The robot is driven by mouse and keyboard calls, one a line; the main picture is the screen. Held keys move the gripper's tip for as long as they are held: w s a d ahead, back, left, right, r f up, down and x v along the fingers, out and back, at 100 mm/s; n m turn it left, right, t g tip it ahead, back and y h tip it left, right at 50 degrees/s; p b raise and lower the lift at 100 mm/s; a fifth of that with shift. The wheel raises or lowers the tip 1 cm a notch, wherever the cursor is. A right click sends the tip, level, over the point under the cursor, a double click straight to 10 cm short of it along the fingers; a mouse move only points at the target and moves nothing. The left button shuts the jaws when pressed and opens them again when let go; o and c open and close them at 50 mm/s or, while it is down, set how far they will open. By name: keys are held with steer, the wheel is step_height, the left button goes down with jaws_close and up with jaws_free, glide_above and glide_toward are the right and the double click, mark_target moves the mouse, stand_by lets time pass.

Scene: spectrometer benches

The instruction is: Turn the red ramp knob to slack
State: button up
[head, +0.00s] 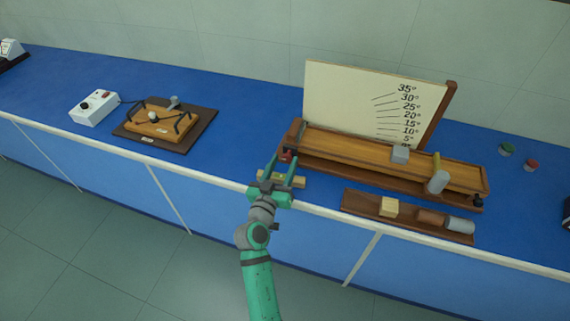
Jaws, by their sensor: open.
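The red ramp knob (287,155) sits at the left end of the wooden ramp (385,154), low on its front side. My gripper (281,170) is open, with its two green fingers pointing at the knob from the front. The fingertips are close to the knob, one to each side of it as seen here. I cannot tell whether they touch it. The knob is small in this view, so its marks and turn position cannot be read. The ramp lies low in front of a white angle board (350,100) marked in degrees.
A tray (358,204) in front holds a wooden block and cylinders. A wooden board (200,136) with apparatus and a white control box (94,107) are left. Blue bench between is clear.

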steer(key=shift+d, duration=0.15)
steer(key=c, duration=1)
steer(key=shift+w+d+n, duration=0.1)
steer(key=shift+d+n, duration=0.05)
steer(key=shift+n, duration=0.65)
steer(key=o, duration=1)
steer(key=v, duration=1)
steer(key=shift+s+a, duration=0.25)
steer(key=shift+s, duration=0.05)
